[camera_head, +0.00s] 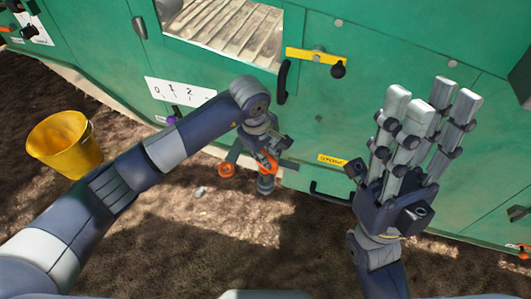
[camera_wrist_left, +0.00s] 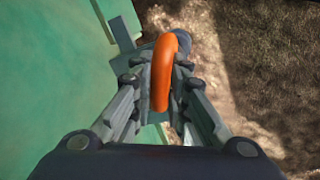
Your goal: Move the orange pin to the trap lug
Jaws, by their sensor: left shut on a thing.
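My left gripper (camera_head: 266,148) is low beside the green machine, with its fingers shut around the orange pin (camera_head: 268,163). In the left wrist view, the pin's orange ring (camera_wrist_left: 162,78) stands between the fingers. The pin's shaft is hidden. A grey metal bracket (camera_head: 287,164) is right beside the gripper at the machine's lower edge. I cannot tell whether it is the trap lug, or whether the pin touches it. My right gripper (camera_head: 428,105) is raised at the right, empty, its fingers straight and apart.
A second orange ring (camera_head: 226,170) is just left of my left gripper. A yellow bucket (camera_head: 62,145) stands on the left. The soil in front is mostly clear.

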